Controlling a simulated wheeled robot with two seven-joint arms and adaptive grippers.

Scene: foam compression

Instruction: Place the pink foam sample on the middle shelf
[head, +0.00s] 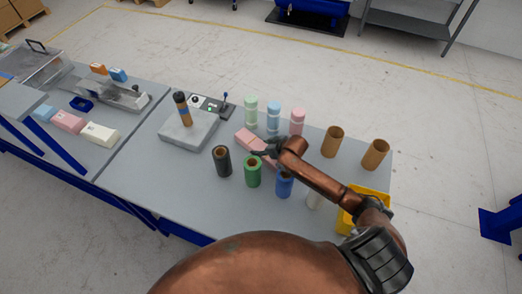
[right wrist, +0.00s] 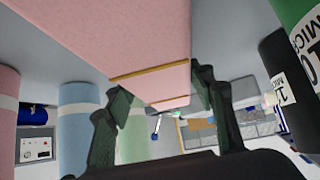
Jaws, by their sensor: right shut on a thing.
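The pink foam sample (head: 246,137) is a long pale pink block over the middle of the grey table. It fills the top of the right wrist view (right wrist: 130,40), with thin yellow bands across it. My right gripper (head: 266,147) is shut on it, with a dark finger on each side in the wrist view (right wrist: 160,100). I cannot tell whether the block touches the table. My left gripper is not in view. A grey metal rack (head: 405,22) stands at the far top right, cut off by the frame; I cannot pick out a middle shelf.
Green, blue and pink rolls (head: 273,117) stand just behind the block. Black, green and blue rolls (head: 253,171) stand close in front. Brown tubes (head: 333,141) and a yellow bin (head: 350,212) are to the right. A grey slab (head: 188,130) with a dark cylinder lies left.

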